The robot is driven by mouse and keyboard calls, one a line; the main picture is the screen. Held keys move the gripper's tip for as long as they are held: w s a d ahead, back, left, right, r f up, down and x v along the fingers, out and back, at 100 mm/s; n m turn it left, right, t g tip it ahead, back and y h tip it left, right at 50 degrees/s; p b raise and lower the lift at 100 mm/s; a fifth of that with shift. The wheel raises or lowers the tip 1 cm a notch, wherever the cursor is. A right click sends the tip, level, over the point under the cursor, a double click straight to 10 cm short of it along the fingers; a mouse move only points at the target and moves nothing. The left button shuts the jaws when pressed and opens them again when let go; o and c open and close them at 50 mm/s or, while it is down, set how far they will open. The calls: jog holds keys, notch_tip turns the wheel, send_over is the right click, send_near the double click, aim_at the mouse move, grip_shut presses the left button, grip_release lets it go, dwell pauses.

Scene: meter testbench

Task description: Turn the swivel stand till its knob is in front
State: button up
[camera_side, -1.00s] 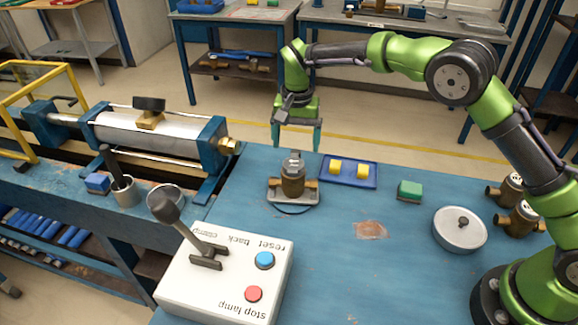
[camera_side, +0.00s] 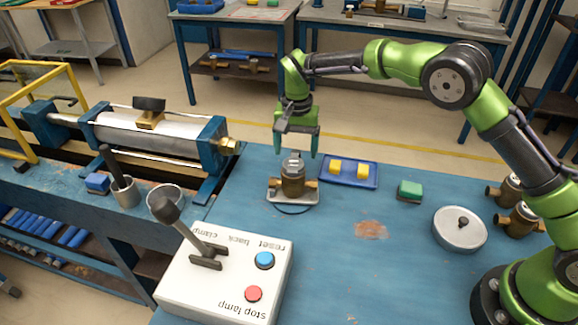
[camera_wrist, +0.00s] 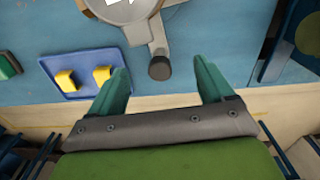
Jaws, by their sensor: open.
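The swivel stand (camera_side: 281,198) is on the blue bench, with a brass meter (camera_side: 293,182) with a grey cap standing on it. In the wrist view, the stand's grey arm (camera_wrist: 158,35) ends in a dark round knob (camera_wrist: 159,68). The knob is on the far side of the meter from the side camera, which hides it there. My gripper (camera_side: 296,154) is open and empty, fingers pointing down, just behind and above the meter. In the wrist view, the knob appears between the two fingertips of my gripper (camera_wrist: 162,70); contact cannot be told.
A blue tray (camera_side: 334,182) with two yellow blocks lies right of the stand. A green block (camera_side: 409,191), a round lid (camera_side: 459,230) and brass meters (camera_side: 516,219) are farther right. A control box (camera_side: 222,280) with a lever stands in front left. A clamp cylinder (camera_side: 160,135) is at left.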

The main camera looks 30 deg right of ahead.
jog(key=shift+c, duration=1)
jog(key=shift+s+d, duration=0.2)
jog(key=shift+d, duration=0.1)
jog(key=shift+s+d, duration=0.2)
jog(key=shift+s+d, duration=0.1)
jog(key=o, duration=0.4)
jog(key=shift+o, duration=0.2)
jog(key=shift+r, duration=0.1)
jog(key=shift+r, duration=2.7)
